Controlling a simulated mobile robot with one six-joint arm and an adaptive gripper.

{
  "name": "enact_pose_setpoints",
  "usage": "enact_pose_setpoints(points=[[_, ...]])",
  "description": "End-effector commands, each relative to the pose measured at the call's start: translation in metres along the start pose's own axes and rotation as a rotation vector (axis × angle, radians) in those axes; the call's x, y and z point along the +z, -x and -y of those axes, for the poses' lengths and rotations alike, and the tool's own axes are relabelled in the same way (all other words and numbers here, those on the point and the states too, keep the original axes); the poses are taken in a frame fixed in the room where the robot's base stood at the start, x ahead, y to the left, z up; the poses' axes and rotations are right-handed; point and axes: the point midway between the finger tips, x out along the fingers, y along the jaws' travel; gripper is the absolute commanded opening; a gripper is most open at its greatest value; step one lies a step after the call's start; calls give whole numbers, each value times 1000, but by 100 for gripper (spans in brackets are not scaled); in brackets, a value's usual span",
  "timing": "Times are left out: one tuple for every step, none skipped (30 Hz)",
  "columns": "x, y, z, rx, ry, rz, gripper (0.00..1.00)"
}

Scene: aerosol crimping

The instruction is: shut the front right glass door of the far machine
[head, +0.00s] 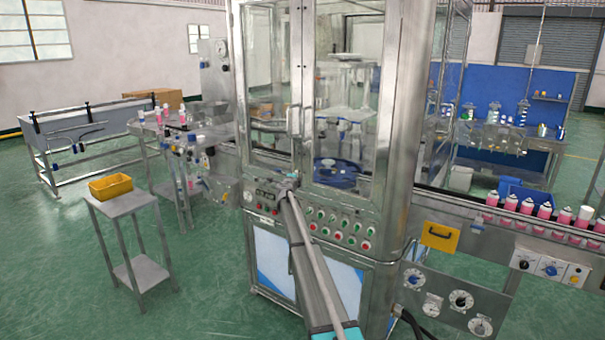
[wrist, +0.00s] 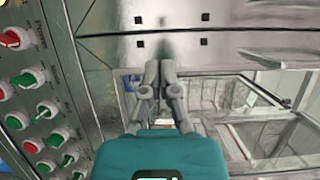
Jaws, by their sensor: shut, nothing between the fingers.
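The far machine (head: 392,130) is a tall steel cabinet with glass doors. Its front right glass door (head: 335,90) has a steel frame and stands beside the front left glass door (head: 265,80), with upright handles near where they meet. The door looks nearly flush, with a thin dark line between the frames in the wrist view; I cannot tell if it is fully shut. My gripper (wrist: 161,66) is shut and empty, its tips at the steel frame of the right door (wrist: 185,52). I cannot tell if they touch it. In the head view my gripper (head: 292,180) is low, just above the control panel.
Red and green knobs (wrist: 28,78) lie close on the left in the wrist view, on the panel below the doors. A conveyor (head: 500,225) with pink cans runs right. A small table (head: 120,205) with a yellow bin stands left on open green floor.

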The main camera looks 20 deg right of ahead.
Motion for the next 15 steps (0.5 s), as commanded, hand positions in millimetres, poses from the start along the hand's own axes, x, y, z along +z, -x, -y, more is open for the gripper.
enact_pose_setpoints(points=[[3, 12, 0, 0, 0, 1, 0], [5, 17, 0, 0, 0, 1, 0], [7, 23, 0, 0, 0, 1, 0], [9, 27, 0, 0, 0, 2, 0], [11, 31, 0, 0, 0, 2, 0], [14, 36, 0, 0, 0, 2, 0], [15, 40, 0, 0, 0, 2, 0], [17, 43, 0, 0, 0, 2, 0], [18, 47, 0, 0, 0, 2, 0], [20, 50, 0, 0, 0, 1, 0], [20, 52, 0, 0, 0, 1, 0], [22, 54, 0, 0, 0, 1, 0], [22, 56, 0, 0, 0, 1, 0], [23, 57, 0, 0, 0, 1, 0], [23, 58, 0, 0, 0, 1, 0]])
